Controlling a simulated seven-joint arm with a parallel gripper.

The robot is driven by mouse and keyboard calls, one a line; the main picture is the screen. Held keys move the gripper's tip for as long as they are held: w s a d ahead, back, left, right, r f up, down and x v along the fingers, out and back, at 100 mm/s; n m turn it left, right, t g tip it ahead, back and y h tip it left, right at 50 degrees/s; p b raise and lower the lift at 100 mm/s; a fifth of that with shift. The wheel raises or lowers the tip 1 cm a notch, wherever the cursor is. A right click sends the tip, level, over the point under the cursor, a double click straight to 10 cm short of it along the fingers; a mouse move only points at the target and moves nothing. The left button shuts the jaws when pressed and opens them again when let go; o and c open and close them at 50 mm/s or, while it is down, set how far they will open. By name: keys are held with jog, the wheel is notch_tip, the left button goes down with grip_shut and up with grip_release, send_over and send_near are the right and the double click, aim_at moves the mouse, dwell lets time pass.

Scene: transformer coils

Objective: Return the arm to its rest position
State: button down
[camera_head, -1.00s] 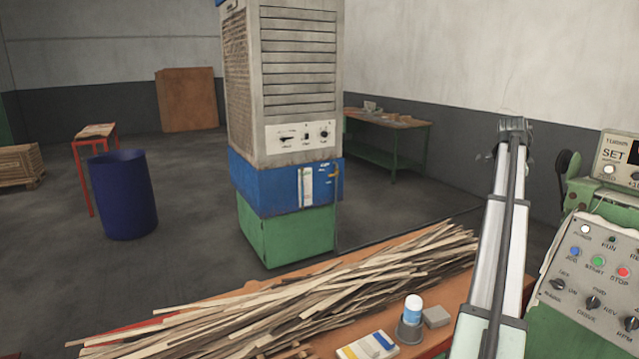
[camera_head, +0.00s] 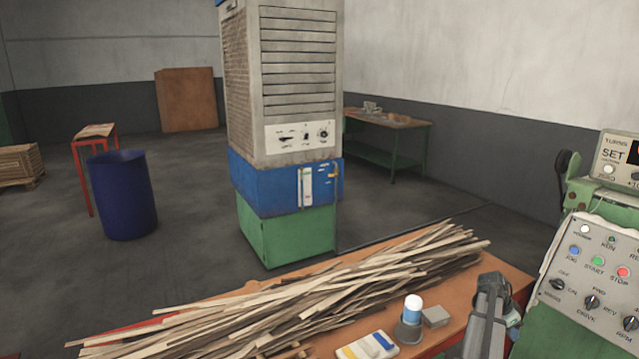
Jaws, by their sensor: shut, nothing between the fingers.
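My gripper (camera_head: 491,284) is the dark grey end of my arm, low at the right in the head view. It is shut and empty. It appears over the right end of the orange-brown bench (camera_head: 516,284), between a small grey block (camera_head: 436,316) and the control panel. The rest of my arm is mostly out of the frame below.
Many thin wooden strips (camera_head: 300,298) lie across the bench. A white and blue bottle (camera_head: 413,304) and a white box (camera_head: 367,346) are at its front. The control panel (camera_head: 597,272) stands close on the right. A tall cabinet (camera_head: 290,100) stands behind the bench.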

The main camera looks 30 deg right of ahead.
jog(key=s+a+f+n+g, duration=0.1)
jog(key=s+a+f+n, duration=0.1)
jog(key=s+a+f, duration=0.55)
jog(key=s+a+f+n+g, duration=0.1)
jog(key=s+a+f+n, duration=0.3)
jog(key=f, duration=0.6)
jog(key=w+a+f+n+t, duration=0.2)
jog(key=w+a+f+n, duration=0.35)
jog(key=a+f, duration=0.5)
jog(key=w+a+f+n+t, duration=0.2)
jog(key=w+a+f+n, duration=0.4)
jog(key=a+f, duration=0.5)
jog(key=s+a+r+n+g+y, duration=0.1)
jog(key=s+a, duration=0.2)
jog(key=a, duration=0.9)
jog(key=s+a+r+n+g+y, duration=0.1)
jog(key=s+a+n+g+y, duration=0.1)
jog(key=a, duration=1.1)
jog(key=s+a+r+n+g+y, duration=0.1)
jog(key=s+a, duration=0.3)
jog(key=a, duration=0.9)
jog(key=shift+s+r+n+g+y, duration=0.15)
jog(key=shift+r+n+g+y, duration=0.3)
jog(key=shift+g, duration=0.15)
